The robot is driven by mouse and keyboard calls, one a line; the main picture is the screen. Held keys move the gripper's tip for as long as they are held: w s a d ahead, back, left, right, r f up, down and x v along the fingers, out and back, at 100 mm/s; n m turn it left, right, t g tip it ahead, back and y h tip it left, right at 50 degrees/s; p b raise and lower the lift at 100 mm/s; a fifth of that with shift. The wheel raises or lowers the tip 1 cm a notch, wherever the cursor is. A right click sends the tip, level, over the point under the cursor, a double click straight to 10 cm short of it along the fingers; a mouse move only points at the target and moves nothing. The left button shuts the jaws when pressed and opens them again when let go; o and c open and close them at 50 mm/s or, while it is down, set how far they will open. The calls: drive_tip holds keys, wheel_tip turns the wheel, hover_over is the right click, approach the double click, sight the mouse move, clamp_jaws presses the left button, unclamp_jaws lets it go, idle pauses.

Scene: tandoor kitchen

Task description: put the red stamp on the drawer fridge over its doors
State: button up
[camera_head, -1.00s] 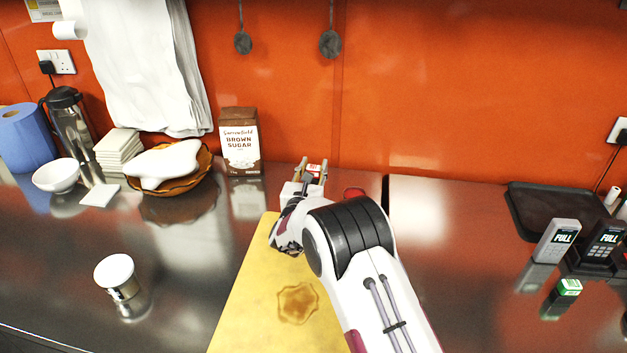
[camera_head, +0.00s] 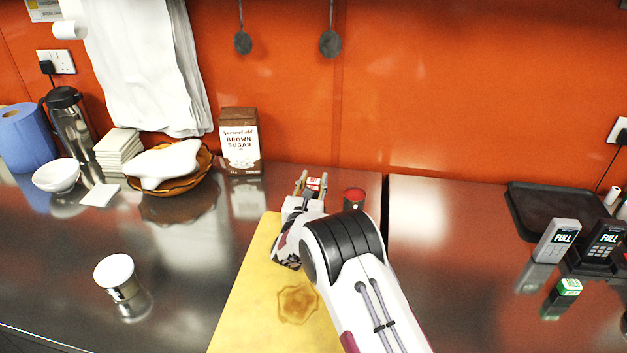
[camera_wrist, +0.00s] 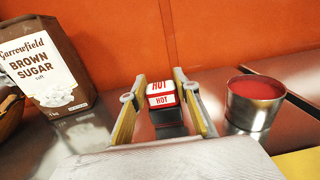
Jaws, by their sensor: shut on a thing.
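The red stamp (camera_head: 314,184) is a small block with red and white faces; in the wrist view the stamp (camera_wrist: 162,96) reads HOT and has a dark lower part. My gripper (camera_head: 313,182) is shut on it, one finger at each side, near the back of the steel counter. In the wrist view my gripper (camera_wrist: 161,100) has the stamp between its yellowish fingers. Whether its base touches the steel is hard to tell. The steel top (camera_head: 190,255) shows left of a seam and another steel top (camera_head: 450,240) right of it. No fridge doors or drawers are in view.
A tin with red contents (camera_head: 353,197) stands just right of my gripper. A brown sugar carton (camera_head: 240,141) stands behind left. A yellow board (camera_head: 255,300) lies in front.

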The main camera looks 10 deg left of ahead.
sight(312, 183)
drive_tip(key=o, duration=1.1)
drive_tip(key=shift+s, duration=0.15)
drive_tip(key=shift+s+a, duration=0.15)
drive_tip(key=shift+s, duration=3.2)
drive_tip(key=shift+s+r, duration=0.2)
drive_tip(key=shift+s, duration=0.1)
wheel_tip(312, 183, up, 8)
drive_tip(key=shift+f, duration=0.25)
drive_tip(key=shift+r, duration=0.1)
